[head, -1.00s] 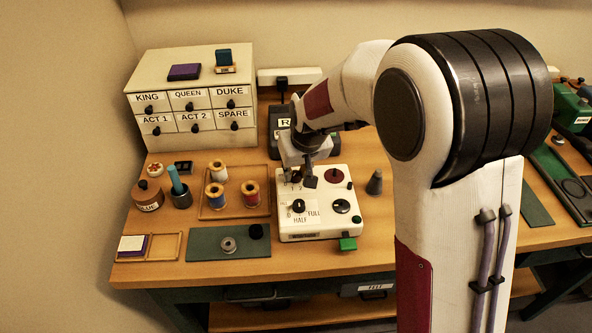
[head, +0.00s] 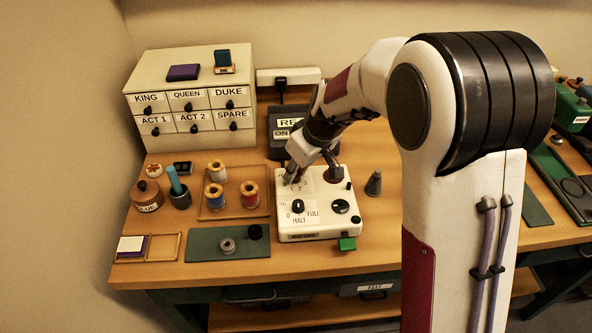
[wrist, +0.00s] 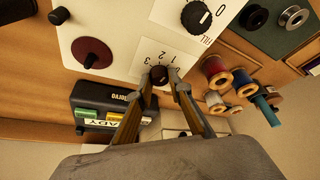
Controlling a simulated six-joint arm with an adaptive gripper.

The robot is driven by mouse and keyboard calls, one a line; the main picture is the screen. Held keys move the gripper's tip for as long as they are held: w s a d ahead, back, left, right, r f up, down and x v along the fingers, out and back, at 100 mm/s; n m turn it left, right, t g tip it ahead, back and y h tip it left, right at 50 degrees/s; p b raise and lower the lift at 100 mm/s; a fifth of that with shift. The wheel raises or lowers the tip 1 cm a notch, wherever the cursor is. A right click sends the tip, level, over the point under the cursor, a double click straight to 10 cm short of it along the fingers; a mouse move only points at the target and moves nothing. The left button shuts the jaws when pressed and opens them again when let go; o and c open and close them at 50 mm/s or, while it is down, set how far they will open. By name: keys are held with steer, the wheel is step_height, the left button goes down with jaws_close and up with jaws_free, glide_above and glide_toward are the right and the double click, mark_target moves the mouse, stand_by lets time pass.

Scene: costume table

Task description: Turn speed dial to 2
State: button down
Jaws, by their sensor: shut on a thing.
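The white control box (head: 318,232) stands on the table in the head view. Its speed dial is a dark round knob (wrist: 159,75) in the wrist view, beside a printed number scale (wrist: 163,58) that includes 1, 2 and 3. My gripper (head: 290,181) reaches down to the upper left of the box, and its arm is tilted. In the wrist view my gripper (wrist: 160,82) is shut on the dial, one finger on each side. I cannot tell which number the dial points to. The fingers partly hide the dial in the head view.
A tray of thread spools (head: 250,193) is to the left. A dark unit with labels (head: 289,125) stands behind.

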steer(key=shift+w+d+n+g+y, duration=0.1)
steer(key=shift+n+g+y, duration=0.3)
steer(key=shift+n, duration=1.05)
steer(key=shift+w+n+g+y, duration=0.15)
steer(key=shift+n+g, duration=0.45)
steer(key=shift+n, duration=0.85)
steer(key=shift+s+n, duration=0.15)
steer(key=shift+n, duration=0.15)
steer(key=c, duration=1.8)
jaws_free()
steer(key=shift+c, duration=0.2)
steer(key=shift+r, duration=0.1)
steer(key=shift+d+r, duration=0.25)
steer(key=shift+r, duration=0.25)
steer(key=shift+v, duration=1)
steer(key=s+d, duration=0.1)
steer(key=d, duration=0.2)
steer(key=s+d, duration=0.2)
steer(key=d, duration=0.2)
steer(key=s+d, duration=0.1)
steer(key=d, duration=0.3)
steer(key=shift+s+f, duration=0.2)
steer(key=shift+s, duration=0.15)
